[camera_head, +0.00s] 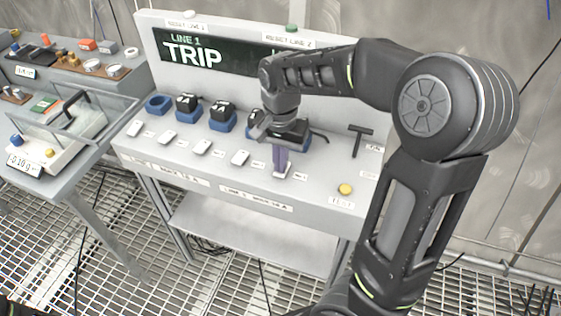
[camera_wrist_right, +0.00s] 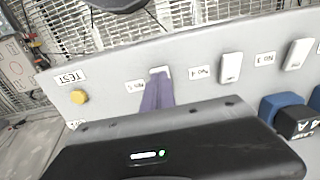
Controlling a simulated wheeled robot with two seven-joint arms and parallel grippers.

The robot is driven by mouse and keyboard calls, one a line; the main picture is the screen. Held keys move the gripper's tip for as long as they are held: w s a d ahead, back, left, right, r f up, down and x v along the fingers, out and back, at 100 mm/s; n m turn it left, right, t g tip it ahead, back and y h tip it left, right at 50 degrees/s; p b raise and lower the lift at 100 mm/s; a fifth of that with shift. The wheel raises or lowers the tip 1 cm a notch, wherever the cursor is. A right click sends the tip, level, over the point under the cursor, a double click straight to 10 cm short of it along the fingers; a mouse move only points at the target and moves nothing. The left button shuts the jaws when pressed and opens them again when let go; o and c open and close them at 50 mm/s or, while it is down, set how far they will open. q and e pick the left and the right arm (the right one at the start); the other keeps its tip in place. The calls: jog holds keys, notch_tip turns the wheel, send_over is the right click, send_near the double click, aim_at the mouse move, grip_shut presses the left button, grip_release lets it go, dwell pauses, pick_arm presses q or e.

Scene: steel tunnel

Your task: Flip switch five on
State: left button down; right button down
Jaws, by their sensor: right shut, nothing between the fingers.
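Switch five (camera_wrist_right: 161,71) is a small white rocker beside the "No.5" label, at the right end of the row on the grey panel (camera_head: 225,178). The fingers cover most of it, so I cannot tell which way it is tipped. My right gripper (camera_head: 281,170) points down at it, shut and empty, its purple fingertips at or just above the switch. The fingers also show in the right wrist view (camera_wrist_right: 158,80), right against the switch; contact is not clear. My left gripper is not in view.
Switch four (camera_head: 240,158) and other white switches run to the left. Black blocks in blue holders (camera_head: 223,116) stand behind them. A yellow TEST button (camera_head: 345,189) and a black T-handle (camera_head: 360,140) are to the right. The display (camera_head: 215,52) reads "LINE 1 TRIP".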

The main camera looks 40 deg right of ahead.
jog(key=shift+f, duration=0.15)
jog(key=shift+f, duration=0.2)
jog(key=shift+s+a+f, duration=0.1)
jog(key=shift+s+a, duration=0.05)
dwell(0.3)
jog(key=shift+w+d, duration=0.2)
jog(key=shift+d, duration=0.2)
jog(key=shift+w+d+r, duration=0.2)
jog(key=shift+w+d, duration=0.05)
jog(key=shift+d, duration=0.05)
